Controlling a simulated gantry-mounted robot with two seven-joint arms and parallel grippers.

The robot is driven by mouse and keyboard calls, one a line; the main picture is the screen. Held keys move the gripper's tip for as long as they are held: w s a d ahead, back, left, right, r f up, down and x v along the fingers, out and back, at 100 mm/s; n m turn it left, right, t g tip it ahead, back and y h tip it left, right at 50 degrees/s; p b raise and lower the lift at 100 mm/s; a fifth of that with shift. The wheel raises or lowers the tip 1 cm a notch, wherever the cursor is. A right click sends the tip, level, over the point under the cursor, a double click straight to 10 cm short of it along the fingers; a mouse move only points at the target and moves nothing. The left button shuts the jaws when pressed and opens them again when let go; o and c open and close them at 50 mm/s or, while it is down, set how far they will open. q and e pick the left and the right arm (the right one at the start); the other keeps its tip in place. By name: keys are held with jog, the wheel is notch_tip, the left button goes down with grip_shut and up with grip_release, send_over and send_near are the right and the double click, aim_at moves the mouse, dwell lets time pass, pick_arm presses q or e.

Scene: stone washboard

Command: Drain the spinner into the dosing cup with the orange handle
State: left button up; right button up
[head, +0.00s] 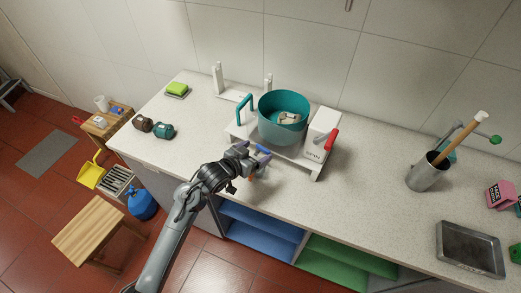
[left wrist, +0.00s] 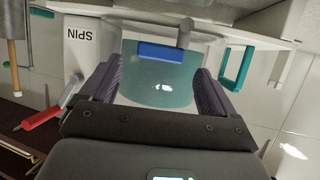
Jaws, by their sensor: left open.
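The spinner is a teal tub (head: 284,132) on a white stand with a red lever (head: 331,139). Something beige lies inside the tub. In the upside-down left wrist view, the tub (left wrist: 160,88) fills the gap between my fingers, and a blue block on a grey stem (left wrist: 160,52) shows at its lower front. My left gripper (head: 262,154) is open and empty, just in front of the stand and pointing at the tub. A small orange spot (head: 251,179) shows below the gripper. The rest of the dosing cup is hidden or cannot be made out. My right gripper is not in view.
A metal canister with a wooden-handled tool (head: 426,172) and a grey tray (head: 470,249) stand to the right. Brown and teal items (head: 163,130) and a green sponge (head: 177,88) lie to the left. The counter between the spinner and canister is clear.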

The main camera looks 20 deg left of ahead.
aim_at(262, 149)
pick_arm(q)
jog(key=shift+x, duration=1.7)
jog(key=c, duration=1.1)
jog(key=shift+o, duration=0.2)
jog(key=shift+d+r+n+y+p, duration=0.15)
jog(key=shift+n+y+p, duration=0.25)
jog(key=shift+n+y, duration=0.1)
jog(key=shift+w+n+y, duration=0.15)
jog(key=shift+n+y, duration=0.25)
jog(key=shift+y, duration=0.2)
jog(key=o, duration=1.1)
jog(key=shift+c, duration=0.2)
